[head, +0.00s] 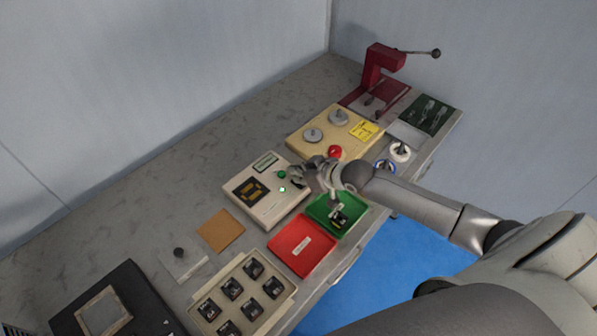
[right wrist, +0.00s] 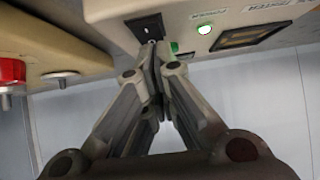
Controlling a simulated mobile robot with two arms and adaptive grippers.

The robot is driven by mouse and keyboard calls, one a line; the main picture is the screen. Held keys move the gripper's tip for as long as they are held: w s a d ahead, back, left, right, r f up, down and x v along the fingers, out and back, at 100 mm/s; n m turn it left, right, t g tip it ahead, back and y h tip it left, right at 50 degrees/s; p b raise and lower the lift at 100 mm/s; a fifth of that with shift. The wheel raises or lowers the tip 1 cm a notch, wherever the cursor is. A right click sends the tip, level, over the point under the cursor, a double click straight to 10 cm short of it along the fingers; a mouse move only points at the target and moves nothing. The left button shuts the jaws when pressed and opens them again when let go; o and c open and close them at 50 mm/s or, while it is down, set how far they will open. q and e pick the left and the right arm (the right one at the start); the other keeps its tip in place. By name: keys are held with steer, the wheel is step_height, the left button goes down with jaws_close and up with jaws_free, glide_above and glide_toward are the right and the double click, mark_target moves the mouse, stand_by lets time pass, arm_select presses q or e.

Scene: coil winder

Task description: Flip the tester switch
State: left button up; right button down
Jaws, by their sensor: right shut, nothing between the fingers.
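The tester (head: 277,209) is a cream box on the bench in the head view, with a dark display window and a green button. Its panel (right wrist: 110,10) fills the top of the right wrist view. The black rocker switch (right wrist: 146,27) is set in that panel; in the head view my gripper hides it. A lit green-white power lamp (right wrist: 204,30) is beside the switch. My right gripper (head: 296,176) is shut and empty at the tester's right side. In the wrist view its fingertips (right wrist: 153,48) meet at the switch's edge; I cannot tell whether they touch it.
A green tray (head: 356,212) with a dark part lies below my right wrist, beside a red tray (head: 301,244). A cream winder base (head: 302,144) with a red button stands behind. A red press (head: 375,67) is at the far end. Brown pad (head: 221,230) lies left.

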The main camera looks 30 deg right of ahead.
stand_by(0.3)
steer(key=shift+w+f, duration=0.15)
steer(key=shift+f, duration=0.1)
steer(key=shift+s+p, duration=0.35)
steer(key=shift+p, duration=0.05)
steer(key=shift+s+d+f, duration=0.1)
steer(key=shift+s+d, duration=0.1)
steer(key=shift+s, duration=0.25)
